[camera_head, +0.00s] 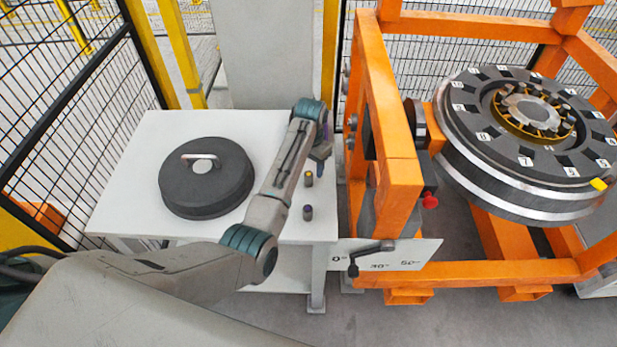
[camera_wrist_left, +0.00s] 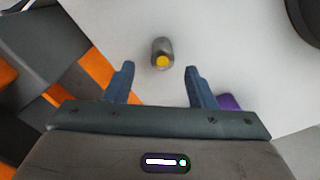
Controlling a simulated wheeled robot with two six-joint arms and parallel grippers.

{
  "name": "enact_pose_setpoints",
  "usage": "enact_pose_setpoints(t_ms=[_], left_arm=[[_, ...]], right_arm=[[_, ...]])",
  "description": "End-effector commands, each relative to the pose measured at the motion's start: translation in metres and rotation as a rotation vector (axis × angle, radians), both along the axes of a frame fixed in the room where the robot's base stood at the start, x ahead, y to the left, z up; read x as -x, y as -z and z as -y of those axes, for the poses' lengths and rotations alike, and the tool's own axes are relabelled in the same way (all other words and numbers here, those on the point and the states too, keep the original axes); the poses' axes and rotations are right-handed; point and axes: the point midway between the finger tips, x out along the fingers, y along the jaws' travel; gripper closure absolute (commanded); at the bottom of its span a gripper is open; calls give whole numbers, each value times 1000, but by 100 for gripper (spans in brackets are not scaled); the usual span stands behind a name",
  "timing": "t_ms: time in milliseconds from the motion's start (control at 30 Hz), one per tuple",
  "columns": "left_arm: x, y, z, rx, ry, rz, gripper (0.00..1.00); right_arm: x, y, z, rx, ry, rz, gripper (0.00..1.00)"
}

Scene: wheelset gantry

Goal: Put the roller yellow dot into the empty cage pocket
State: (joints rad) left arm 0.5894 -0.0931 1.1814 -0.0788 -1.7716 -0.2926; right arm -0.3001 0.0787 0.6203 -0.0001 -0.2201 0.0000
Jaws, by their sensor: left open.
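The roller with the yellow dot (camera_head: 308,179) stands upright on the white table near its right edge. In the left wrist view this grey roller (camera_wrist_left: 162,48) is just beyond my fingertips, roughly centred between them, with the yellow dot facing me. My left gripper (camera_wrist_left: 159,72) is open and empty; in the head view it (camera_head: 321,150) is partly hidden by its own arm, near the table's right edge. The brass-coloured cage (camera_head: 530,113) sits in the wheel hub at the right, with several rollers in it. Its empty pocket is too small to make out.
A dark round cover (camera_head: 205,180) with a handle lies to the left. The orange gantry frame (camera_head: 400,190) rises between table and wheel (camera_head: 520,185). A purple item (camera_wrist_left: 229,102) shows behind my finger.

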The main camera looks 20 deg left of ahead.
Motion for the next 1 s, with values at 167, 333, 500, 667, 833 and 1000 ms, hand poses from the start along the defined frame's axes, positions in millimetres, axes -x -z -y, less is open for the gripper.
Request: enact_pose_setpoints(t_ms=[167, 333, 500, 667, 833, 1000], left_arm=[[3, 19, -3, -1, 0, -6, 50], [4, 44, -4, 0, 0, -3, 50], [4, 51, -4, 0, -1, -1, 50], [3, 51, -4, 0, -1, 0, 54], [4, 51, -4, 0, -1, 0, 87], [3, 50, -4, 0, -1, 1, 100]], right_arm=[[0, -17, 0, 0, 0, 0, 64], [0, -22, 0, 0, 0, 0, 64], [0, -22, 0, 0, 0, 0, 64], [0, -22, 0, 0, 0, 0, 64], [0, -22, 1, 1, 0, 0, 64], [0, -22, 1, 1, 0, 0, 64]])
